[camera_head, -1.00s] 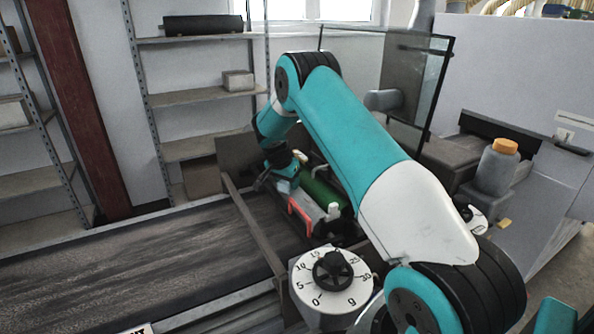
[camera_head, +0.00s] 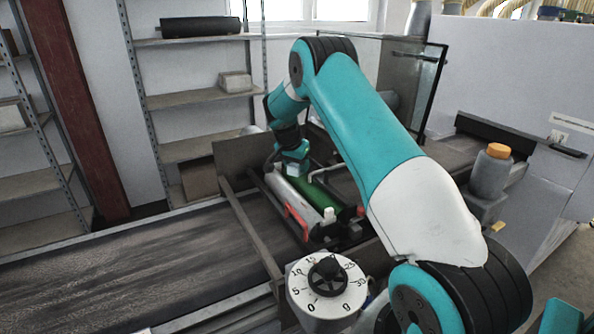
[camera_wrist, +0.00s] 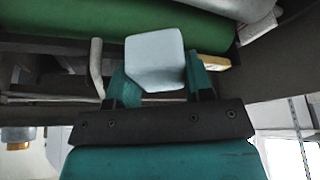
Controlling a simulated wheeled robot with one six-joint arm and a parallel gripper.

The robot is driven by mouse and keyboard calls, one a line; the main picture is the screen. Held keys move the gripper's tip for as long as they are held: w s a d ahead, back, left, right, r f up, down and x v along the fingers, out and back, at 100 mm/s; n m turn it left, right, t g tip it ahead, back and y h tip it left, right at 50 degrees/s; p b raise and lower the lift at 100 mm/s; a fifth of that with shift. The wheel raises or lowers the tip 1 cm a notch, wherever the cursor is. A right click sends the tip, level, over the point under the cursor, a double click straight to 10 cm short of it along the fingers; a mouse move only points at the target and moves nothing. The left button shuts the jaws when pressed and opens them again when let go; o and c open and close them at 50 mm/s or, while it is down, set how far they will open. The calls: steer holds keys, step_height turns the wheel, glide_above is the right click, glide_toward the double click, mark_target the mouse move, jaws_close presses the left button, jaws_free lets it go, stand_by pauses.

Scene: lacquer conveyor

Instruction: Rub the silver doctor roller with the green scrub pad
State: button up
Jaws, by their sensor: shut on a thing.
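The silver doctor roller (camera_head: 308,205) lies in the coating unit, with a green roller (camera_head: 333,203) parallel on its right. My gripper (camera_head: 295,168) is above the far part of these rollers. In the wrist view, my gripper (camera_wrist: 160,82) is shut on a pale grey block (camera_wrist: 155,58), which looks like the back of the scrub pad. No green scrub face shows. Behind the block is the green roller (camera_wrist: 75,28), with part of the silver roller (camera_wrist: 235,8) at the top right. I cannot tell whether the pad touches a roller.
A red bracket (camera_head: 297,224) stands at the silver roller's near side. A white dial (camera_head: 327,291) is in front of the unit. A dark conveyor belt (camera_head: 130,275) runs left. A glass guard (camera_head: 430,95) and an orange-capped bottle (camera_head: 491,172) stand to the right.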

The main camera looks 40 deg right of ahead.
steer(key=shift+r, duration=0.7)
